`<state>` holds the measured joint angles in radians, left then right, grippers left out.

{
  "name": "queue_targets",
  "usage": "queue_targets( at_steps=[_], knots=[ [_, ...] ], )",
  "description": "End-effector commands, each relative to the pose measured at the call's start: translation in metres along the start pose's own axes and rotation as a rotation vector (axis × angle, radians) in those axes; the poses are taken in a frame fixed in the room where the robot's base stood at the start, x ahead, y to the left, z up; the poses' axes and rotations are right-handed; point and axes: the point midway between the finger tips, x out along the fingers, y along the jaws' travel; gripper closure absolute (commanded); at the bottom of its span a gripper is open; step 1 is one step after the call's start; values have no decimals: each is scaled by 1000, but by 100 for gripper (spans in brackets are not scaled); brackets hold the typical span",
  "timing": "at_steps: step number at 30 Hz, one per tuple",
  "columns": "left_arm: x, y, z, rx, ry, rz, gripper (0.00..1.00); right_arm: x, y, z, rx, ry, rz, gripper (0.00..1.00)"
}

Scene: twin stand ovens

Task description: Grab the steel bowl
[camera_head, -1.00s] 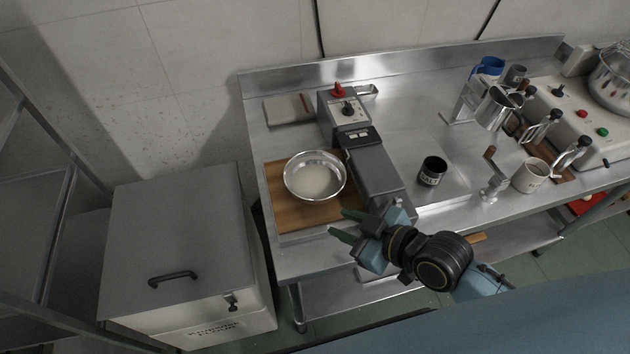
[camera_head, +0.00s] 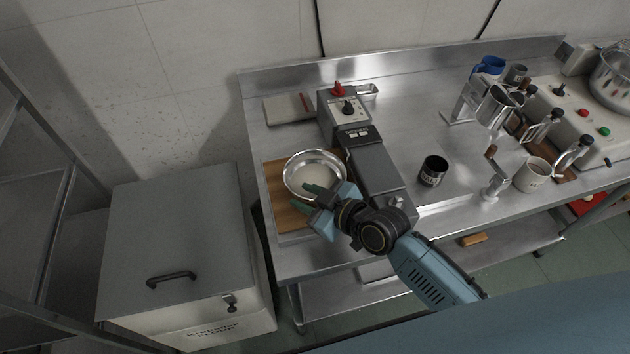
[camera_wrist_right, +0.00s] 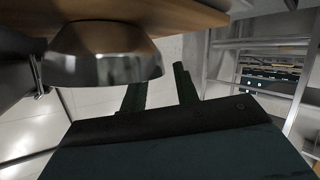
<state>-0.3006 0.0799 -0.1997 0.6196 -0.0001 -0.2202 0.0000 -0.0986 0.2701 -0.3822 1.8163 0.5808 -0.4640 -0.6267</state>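The steel bowl (camera_head: 312,168) is round and shiny, with pale contents, and stands on a wooden board (camera_head: 284,212) at the left end of the counter. In the right wrist view the bowl (camera_wrist_right: 102,55) appears upside down at upper left, below the board (camera_wrist_right: 170,10). My right gripper (camera_head: 303,194) is at the bowl's near side in the head view, its fingers overlapping the near rim. Contact cannot be told. My left gripper is not in view.
A grey machine (camera_head: 376,168) with a red knob stands right of the board, close to my right wrist. A dark cup (camera_head: 432,171) and a white mug (camera_head: 533,174) stand further right. A grey lidded bin (camera_head: 185,235) stands left of the counter.

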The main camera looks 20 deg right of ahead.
Motion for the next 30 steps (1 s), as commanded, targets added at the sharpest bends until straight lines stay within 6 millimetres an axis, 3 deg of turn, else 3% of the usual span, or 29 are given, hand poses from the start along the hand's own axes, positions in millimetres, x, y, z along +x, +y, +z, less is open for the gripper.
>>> queue_targets(
  at_steps=[5, 13, 20, 30],
  knots=[
    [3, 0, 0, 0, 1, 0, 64, 22, 0, 0, 0, 1, 0, 70],
    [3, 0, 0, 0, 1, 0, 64, 25, 0, 0, -1, -1, 0, 70],
    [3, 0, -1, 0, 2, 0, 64, 25, 0, 0, -1, -1, 0, 99],
    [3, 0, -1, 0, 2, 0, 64, 25, 0, 0, -1, 0, 0, 100]
  ],
)
